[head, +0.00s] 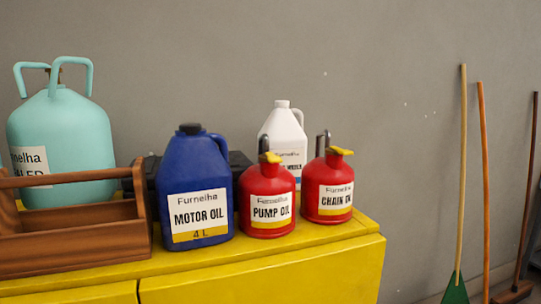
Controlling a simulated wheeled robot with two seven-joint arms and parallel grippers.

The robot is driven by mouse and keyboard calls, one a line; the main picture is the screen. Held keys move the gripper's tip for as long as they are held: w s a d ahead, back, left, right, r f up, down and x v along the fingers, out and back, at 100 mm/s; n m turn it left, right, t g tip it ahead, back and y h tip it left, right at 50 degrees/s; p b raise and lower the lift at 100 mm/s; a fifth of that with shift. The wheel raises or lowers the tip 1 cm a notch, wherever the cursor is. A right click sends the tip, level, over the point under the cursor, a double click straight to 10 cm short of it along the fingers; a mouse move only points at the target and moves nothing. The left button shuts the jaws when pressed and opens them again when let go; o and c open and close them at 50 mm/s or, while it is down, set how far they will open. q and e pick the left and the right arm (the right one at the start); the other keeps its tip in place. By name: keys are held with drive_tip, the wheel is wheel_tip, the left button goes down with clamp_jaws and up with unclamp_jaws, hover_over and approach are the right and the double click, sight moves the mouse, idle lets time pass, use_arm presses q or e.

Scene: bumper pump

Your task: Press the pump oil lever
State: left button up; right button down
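A red can labelled "PUMP OIL" (266,198) stands upright on the yellow cabinet (262,275), near its front edge. Its yellow lever (271,157) sits on top, with a dark grey spout or handle beside it. A similar red can labelled "CHAIN OIL" (328,188) stands just to its right, also with a yellow lever (340,151). Neither of my grippers shows in the head view, and nothing touches the pump oil can's lever.
A blue motor oil jug (194,190) stands close on the left of the pump oil can. A white jug (284,135) is behind. A brown wooden toolbox (75,245) and teal tank (66,140) are at left. Long-handled tools (462,180) lean on the wall at right.

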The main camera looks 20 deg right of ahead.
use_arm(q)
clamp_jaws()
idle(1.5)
